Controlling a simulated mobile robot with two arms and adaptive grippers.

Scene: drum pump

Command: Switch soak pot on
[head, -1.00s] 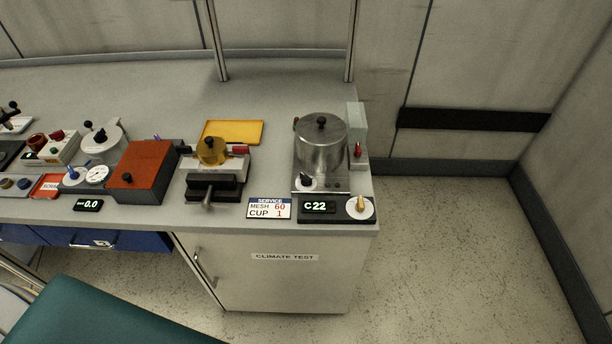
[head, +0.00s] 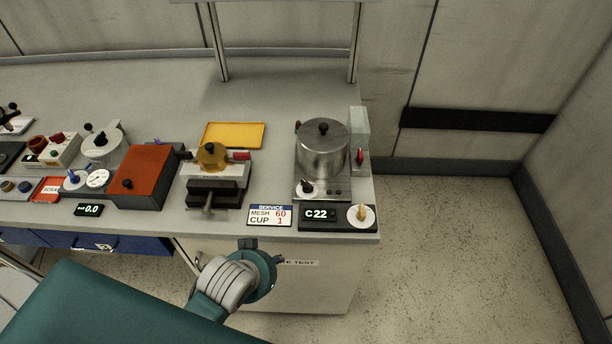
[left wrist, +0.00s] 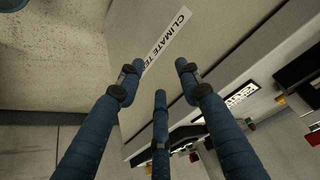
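The soak pot (head: 322,150) is a steel pot with a black lid knob, on a base at the right end of the counter. My left gripper (head: 264,250) is before the counter's front edge, below and left of the display. In the left wrist view its fingers (left wrist: 157,76) are spread and empty. My right gripper is not visible.
A service card (head: 269,215) reads mesh 60, cup 1. A clamp-like device (head: 212,180), red-brown box (head: 144,177) and yellow tray (head: 233,135) stand left of the pot. The cabinet label (left wrist: 167,40) is close to my left fingers. Floor at right is clear.

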